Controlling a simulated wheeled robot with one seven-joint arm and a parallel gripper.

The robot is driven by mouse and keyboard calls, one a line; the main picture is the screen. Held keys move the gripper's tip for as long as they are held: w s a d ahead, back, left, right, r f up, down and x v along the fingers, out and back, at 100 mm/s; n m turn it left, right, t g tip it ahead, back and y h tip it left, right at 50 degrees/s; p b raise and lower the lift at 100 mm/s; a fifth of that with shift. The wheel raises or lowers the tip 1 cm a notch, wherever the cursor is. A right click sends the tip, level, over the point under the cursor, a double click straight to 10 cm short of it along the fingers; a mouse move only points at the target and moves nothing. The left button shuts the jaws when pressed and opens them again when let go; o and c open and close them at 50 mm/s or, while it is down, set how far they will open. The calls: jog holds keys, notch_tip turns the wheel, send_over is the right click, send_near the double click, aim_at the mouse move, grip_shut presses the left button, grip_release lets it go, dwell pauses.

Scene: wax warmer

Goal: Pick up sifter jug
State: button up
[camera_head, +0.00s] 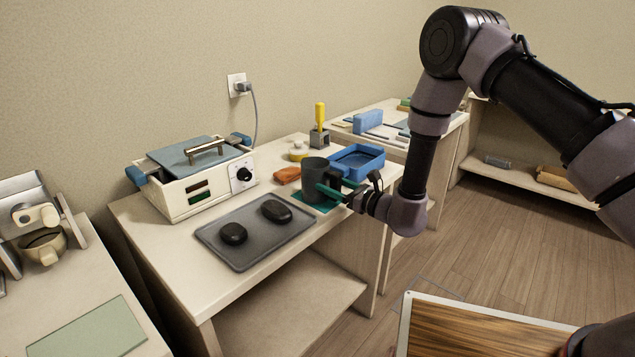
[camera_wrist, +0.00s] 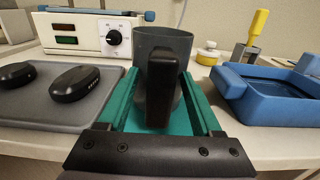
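The sifter jug (camera_head: 314,172) is a dark grey cup with a blocky black handle. My gripper (camera_head: 336,188) is low at the table's right side, level and pointing at the jug. Its teal fingers (camera_wrist: 162,82) are apart, one on each side of the handle. I cannot tell whether either finger touches the handle or jug wall.
A grey tray (camera_head: 225,226) with two dark oval pieces lies left of the jug. A white warmer (camera_head: 190,196) stands behind the tray. A blue open tray (camera_head: 352,161), an orange cloth (camera_head: 287,175) and a yellow-handled tool (camera_head: 320,125) are close behind the jug.

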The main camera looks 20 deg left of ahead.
grip_shut()
dwell(1.1)
